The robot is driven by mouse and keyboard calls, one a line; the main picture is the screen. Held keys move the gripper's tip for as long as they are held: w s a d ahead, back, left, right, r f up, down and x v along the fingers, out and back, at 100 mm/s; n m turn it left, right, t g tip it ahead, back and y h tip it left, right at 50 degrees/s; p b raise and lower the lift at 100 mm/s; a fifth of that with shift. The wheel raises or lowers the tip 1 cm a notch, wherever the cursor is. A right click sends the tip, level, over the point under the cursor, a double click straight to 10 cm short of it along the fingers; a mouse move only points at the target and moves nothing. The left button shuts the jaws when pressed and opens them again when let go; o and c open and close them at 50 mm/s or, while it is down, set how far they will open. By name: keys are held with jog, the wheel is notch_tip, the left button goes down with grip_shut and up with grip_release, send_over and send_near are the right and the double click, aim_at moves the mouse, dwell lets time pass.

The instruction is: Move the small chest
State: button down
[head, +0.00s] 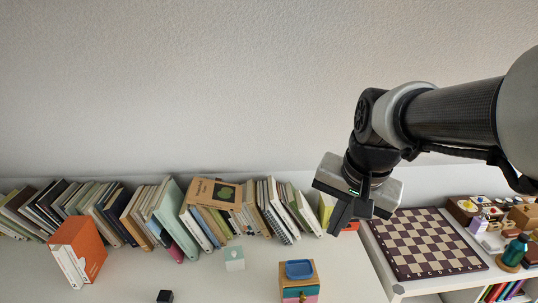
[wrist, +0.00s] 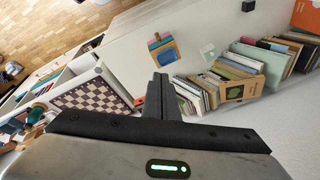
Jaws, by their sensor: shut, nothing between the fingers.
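The small chest (head: 300,284) is a wooden box with coloured drawer fronts, pink and teal, standing on the white shelf top near the bottom of the head view. A blue tray-like piece (head: 299,269) lies on its top. My gripper (head: 338,232) is shut and empty. It hangs above the shelf top, up and to the right of the chest in the head view, apart from it.
A row of books (head: 150,215) lines the wall behind the chest. An orange box-like book (head: 80,250) stands at left. A small black cube (head: 165,296) and a pale green block (head: 234,259) lie on the shelf. A chessboard (head: 424,243) is at right. Shelf top between is clear.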

jog(key=w+d+f+m+g+b, duration=0.1)
jog(key=w+d+f+m+b, duration=0.25)
jog(key=f, duration=0.55)
jog(key=w+d+f+m+g, duration=0.1)
jog(key=w+d+f+m, duration=0.1)
jog(key=w+f+m, duration=0.35)
jog(key=w+d+f+m+g+b, duration=0.25)
jog(key=w+f, duration=0.35)
jog(key=f, duration=0.5)
jog(key=shift+t+h, duration=0.3)
jog(key=shift+t, duration=0.15)
jog(key=f, duration=0.9)
jog(key=shift+s+f, duration=0.2)
jog(key=shift+f, duration=0.15)
jog(key=a, duration=0.3)
jog(key=shift+a, duration=0.6)
jog(key=a+p, duration=0.1)
jog(key=a, duration=0.5)
jog(key=a+p, duration=0.1)
jog(key=a, duration=0.6)
jog(key=a+p, duration=0.1)
jog(key=a, duration=0.6)
jog(key=shift+s+a, duration=0.1)
jog(key=shift+s, duration=0.2)
